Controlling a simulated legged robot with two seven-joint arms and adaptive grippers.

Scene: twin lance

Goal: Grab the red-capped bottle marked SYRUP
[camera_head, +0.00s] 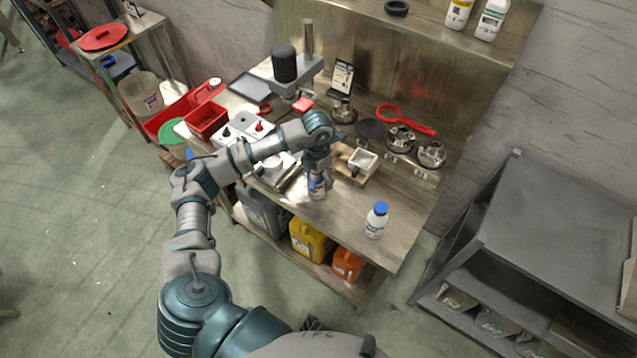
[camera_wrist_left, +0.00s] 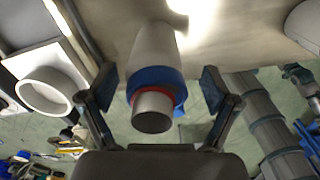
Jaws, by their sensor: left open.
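My left gripper (camera_head: 318,185) points down over the front of the workbench. In the left wrist view its two fingers (camera_wrist_left: 160,95) are apart, one on each side of a pale bottle-like object (camera_wrist_left: 152,45). That object has a blue band, a thin red ring and a grey round end facing the camera. In the head view a small bottle (camera_head: 317,189) with red and blue on a white label shows at the fingers, its top hidden by the gripper. I cannot read SYRUP on it or make out a red cap. My right gripper is not in view.
A white bottle with a blue cap (camera_head: 377,221) stands to the right on the workbench (camera_head: 345,222). A wooden block with a metal box (camera_head: 363,162) is close behind the gripper. Bare bench lies between the two bottles. A grey shelf unit (camera_head: 550,220) stands at right.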

